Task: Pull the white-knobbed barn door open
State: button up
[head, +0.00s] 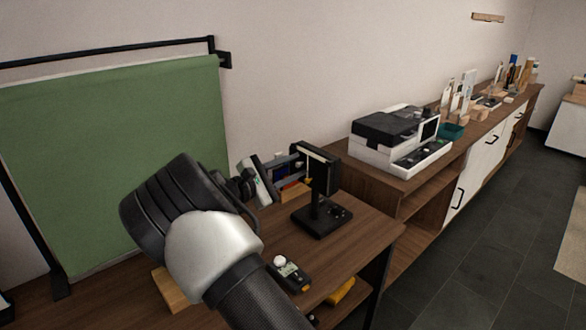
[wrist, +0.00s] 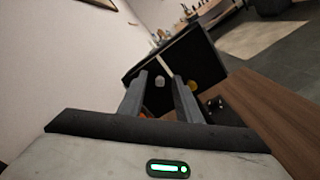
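A small black lamp-like fixture (head: 322,178) stands on a post and flat black base on the wooden table. Its dark panel also fills the middle of the wrist view (wrist: 183,52), with a pale strip between two dark flaps. A white knob (wrist: 160,81) shows on the nearer dark face, between my fingers in the picture. My gripper (head: 298,164) is open at the fixture's left side. I cannot tell whether the fingers touch the white knob, which is hard to make out in the head view.
A handheld meter with a white dome (head: 289,273) lies on the table (head: 365,227) in front of the fixture. A green backdrop (head: 115,150) stands at the left. A white-and-black printer (head: 398,140) sits on the cabinet to the right. Bare tabletop lies right of the fixture.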

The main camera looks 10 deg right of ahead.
jog(key=shift+c, duration=0.3)
grip_shut()
jog(key=shift+a+r, duration=0.1)
jog(key=m+g+h, duration=0.1)
jog(key=g, duration=0.1)
jog(key=a+m+g, duration=0.1)
jog(key=m+g, duration=0.1)
jog(key=a+m+g+h, duration=0.1)
jog(key=g, duration=0.1)
jog(key=shift+w+a+m+g+h, duration=0.25)
jog(key=shift+w+m+g+h, duration=0.05)
jog(key=shift+g, duration=0.1)
